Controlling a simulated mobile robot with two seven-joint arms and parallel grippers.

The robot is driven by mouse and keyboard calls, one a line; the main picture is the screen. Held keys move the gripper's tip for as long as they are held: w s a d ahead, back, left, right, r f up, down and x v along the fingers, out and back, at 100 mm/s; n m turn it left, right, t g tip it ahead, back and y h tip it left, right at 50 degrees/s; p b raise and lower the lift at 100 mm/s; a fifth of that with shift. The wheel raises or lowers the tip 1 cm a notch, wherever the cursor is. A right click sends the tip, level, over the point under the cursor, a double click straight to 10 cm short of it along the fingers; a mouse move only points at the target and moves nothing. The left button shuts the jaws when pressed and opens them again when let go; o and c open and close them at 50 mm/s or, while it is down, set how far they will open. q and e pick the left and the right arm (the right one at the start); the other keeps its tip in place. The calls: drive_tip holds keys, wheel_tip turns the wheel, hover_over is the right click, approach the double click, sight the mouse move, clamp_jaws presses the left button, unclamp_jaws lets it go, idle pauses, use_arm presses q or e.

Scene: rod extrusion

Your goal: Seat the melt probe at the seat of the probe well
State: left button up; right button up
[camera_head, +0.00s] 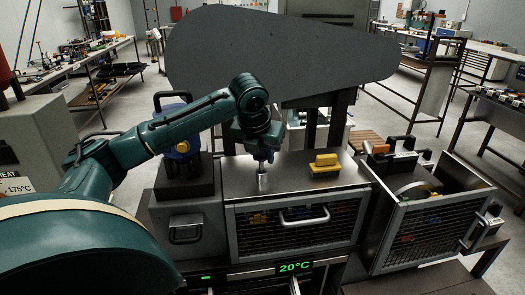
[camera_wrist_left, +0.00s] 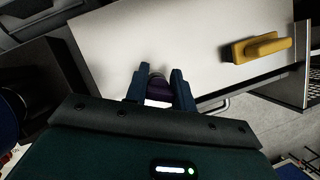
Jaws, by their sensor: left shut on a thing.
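My left gripper (camera_head: 263,160) points down over the steel top of the middle cabinet. It also shows in the left wrist view (camera_wrist_left: 158,80), with its two blue fingers shut on a short dark purple and white piece (camera_wrist_left: 158,92), which I take to be the melt probe. In the head view a small silvery cylinder (camera_head: 262,182) shows below the fingers, near the cabinet's left front edge. I cannot tell whether it is the probe's end or part of the well. The probe well cannot be made out; the gripper may hide it. My right gripper is not in view.
A yellow handled block (camera_head: 325,164) sits on the steel top (camera_head: 290,178), right of my gripper. A mesh door with a handle (camera_head: 305,216) is below, above a green 20°C display (camera_head: 295,267). A large grey panel (camera_head: 280,55) stands behind. An open mesh door (camera_head: 425,225) is at right.

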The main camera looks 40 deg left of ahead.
use_arm(q)
drive_tip(key=shift+f, duration=0.95)
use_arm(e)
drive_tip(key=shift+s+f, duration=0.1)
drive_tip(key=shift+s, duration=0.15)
use_arm(q)
drive_tip(key=o, duration=1.1)
drive_tip(key=shift+c, duration=0.2)
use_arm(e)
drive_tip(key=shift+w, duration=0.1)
use_arm(q)
drive_tip(key=shift+v, duration=0.9)
drive_tip(key=v, duration=1.1)
drive_tip(key=shift+r, duration=0.2)
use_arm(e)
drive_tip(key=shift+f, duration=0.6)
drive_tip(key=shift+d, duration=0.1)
